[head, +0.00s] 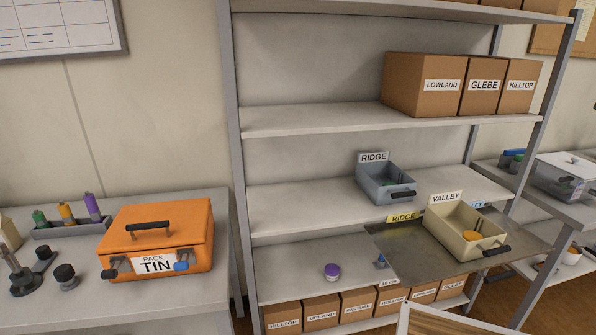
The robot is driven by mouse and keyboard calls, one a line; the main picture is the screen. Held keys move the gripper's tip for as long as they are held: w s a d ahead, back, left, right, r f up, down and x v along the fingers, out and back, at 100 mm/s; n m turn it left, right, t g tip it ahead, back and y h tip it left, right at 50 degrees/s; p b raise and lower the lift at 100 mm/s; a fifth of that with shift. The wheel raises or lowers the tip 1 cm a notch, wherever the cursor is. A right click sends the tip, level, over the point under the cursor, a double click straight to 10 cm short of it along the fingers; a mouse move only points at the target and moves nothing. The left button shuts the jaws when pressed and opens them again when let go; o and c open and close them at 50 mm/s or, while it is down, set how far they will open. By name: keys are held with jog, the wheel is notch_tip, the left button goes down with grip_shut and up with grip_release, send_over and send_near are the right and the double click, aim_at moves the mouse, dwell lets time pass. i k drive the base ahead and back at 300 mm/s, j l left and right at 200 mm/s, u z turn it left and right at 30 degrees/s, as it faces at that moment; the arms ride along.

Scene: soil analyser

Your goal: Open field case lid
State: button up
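The field case is an orange box (160,232) on the grey bench at the left in the head view. Its lid looks closed, with a dark handle (149,228) on top. A blue part (181,267) shows by the right latch and a dark knob by the left one. I cannot tell whether the latches are fastened. My gripper is not in view.
The shelf unit (237,150) rises just right of the bench. A grey bin (385,184) and beige bin (464,235) sit there.

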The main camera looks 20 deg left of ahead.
aim_at(159, 225)
jog(key=u, duration=2.15)
jog(key=i+l+u, duration=0.15)
jog(key=i, duration=0.15)
jog(key=i+l+u, duration=0.1)
jog(key=i, duration=0.2)
